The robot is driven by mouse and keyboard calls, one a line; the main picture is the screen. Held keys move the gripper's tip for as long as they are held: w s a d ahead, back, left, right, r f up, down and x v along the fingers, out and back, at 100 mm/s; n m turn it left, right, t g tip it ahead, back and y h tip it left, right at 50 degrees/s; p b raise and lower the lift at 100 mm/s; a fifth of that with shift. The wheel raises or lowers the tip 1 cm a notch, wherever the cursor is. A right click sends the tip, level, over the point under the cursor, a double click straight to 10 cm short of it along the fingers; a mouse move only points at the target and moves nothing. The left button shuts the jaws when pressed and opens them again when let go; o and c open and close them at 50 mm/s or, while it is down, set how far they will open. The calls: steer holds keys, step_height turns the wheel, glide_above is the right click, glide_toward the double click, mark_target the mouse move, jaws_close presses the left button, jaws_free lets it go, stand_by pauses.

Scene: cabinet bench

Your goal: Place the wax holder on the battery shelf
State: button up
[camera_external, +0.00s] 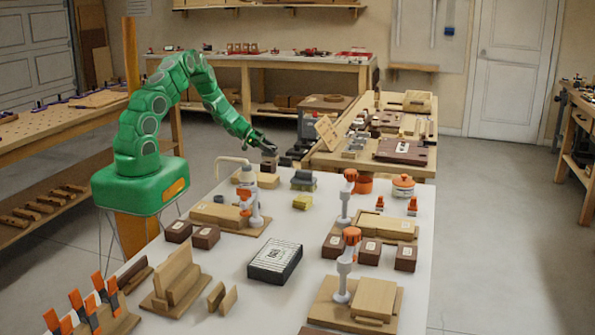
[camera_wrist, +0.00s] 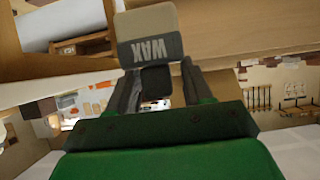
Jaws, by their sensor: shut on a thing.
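The wax holder (camera_wrist: 148,25) is a beige block with a dark grey band, and its WAX lettering reads upside down in the wrist view. My gripper (camera_wrist: 160,80) is shut on it, with one dark finger on each side. In the external view my gripper (camera_external: 266,148) is at the far left end of the white table, pointing down at its edge. The held wax holder is too small there to make out clearly among the dark blocks. I cannot tell which surface is the battery shelf; no battery label is readable.
The white table (camera_external: 322,215) carries several brown boxes, orange-and-white clamps and a black labelled box (camera_external: 275,262). A wooden bench (camera_external: 400,165) with brown boxes and tilted boards stands just behind my gripper. Open floor (camera_external: 490,220) lies to the right.

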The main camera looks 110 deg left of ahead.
steer(key=shift+w+a+f, duration=0.45)
steer(key=shift+a+f, duration=0.4)
steer(key=shift+f, duration=0.2)
steer(key=shift+w+a+f, duration=0.45)
steer(key=shift+a+f, duration=0.4)
steer(key=shift+f, duration=0.15)
steer(key=shift+w+a+f, duration=0.45)
steer(key=shift+a+f, duration=0.4)
steer(key=shift+f, duration=0.2)
steer(key=shift+a+f, duration=0.15)
steer(key=shift+f, duration=0.2)
steer(key=shift+w+f, duration=0.1)
steer(key=shift+f, duration=1.15)
steer(key=o, duration=1.3)
steer(key=shift+f, duration=0.1)
steer(key=shift+c, duration=0.2)
steer(key=shift+s+r, duration=0.45)
steer(key=shift+s, duration=0.1)
steer(key=v, duration=1)
steer(key=shift+s, duration=0.4)
